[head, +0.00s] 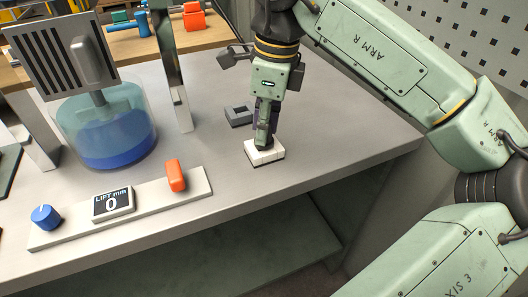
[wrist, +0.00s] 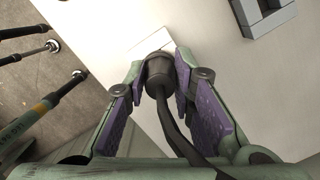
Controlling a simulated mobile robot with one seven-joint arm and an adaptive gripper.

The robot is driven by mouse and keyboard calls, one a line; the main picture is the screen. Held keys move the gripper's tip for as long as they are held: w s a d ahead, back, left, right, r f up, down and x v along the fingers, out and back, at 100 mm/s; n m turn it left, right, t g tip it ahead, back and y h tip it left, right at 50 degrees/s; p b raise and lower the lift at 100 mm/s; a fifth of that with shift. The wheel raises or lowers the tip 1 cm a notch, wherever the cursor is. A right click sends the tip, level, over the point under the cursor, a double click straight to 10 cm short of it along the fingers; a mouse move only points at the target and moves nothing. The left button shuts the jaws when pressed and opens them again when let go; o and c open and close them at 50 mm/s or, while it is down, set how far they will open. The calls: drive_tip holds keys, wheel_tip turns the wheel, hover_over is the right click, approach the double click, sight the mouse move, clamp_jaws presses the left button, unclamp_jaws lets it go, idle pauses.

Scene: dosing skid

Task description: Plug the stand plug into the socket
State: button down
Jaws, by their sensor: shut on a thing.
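My gripper (head: 264,138) points down over a low white block (head: 266,156) near the table's front right edge. In the wrist view, the purple-padded fingers of my gripper (wrist: 160,78) are shut on a dark round plug (wrist: 160,69). Its black cable runs back between the fingers towards the camera. A pale corner of the white block (wrist: 170,42) shows just beyond the plug. The block looks like the socket, but its openings are hidden. I cannot tell whether the plug touches the block or sits in it.
A grey square frame (head: 238,123) lies behind the white block, and it also shows in the wrist view (wrist: 247,17). A glass vessel of blue liquid (head: 108,142), a metal post (head: 178,96) and a control strip (head: 140,206) stand left. The table right of the block is clear.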

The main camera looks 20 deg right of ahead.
drive_tip(key=shift+f, duration=0.1)
drive_tip(key=c, duration=1.3)
unclamp_jaws()
drive_tip(key=r, duration=0.7)
drive_tip(key=shift+s+d+r, duration=0.2)
drive_tip(key=shift+s+d, duration=0.05)
drive_tip(key=shift+d, duration=0.1)
drive_tip(key=shift+s, duration=0.1)
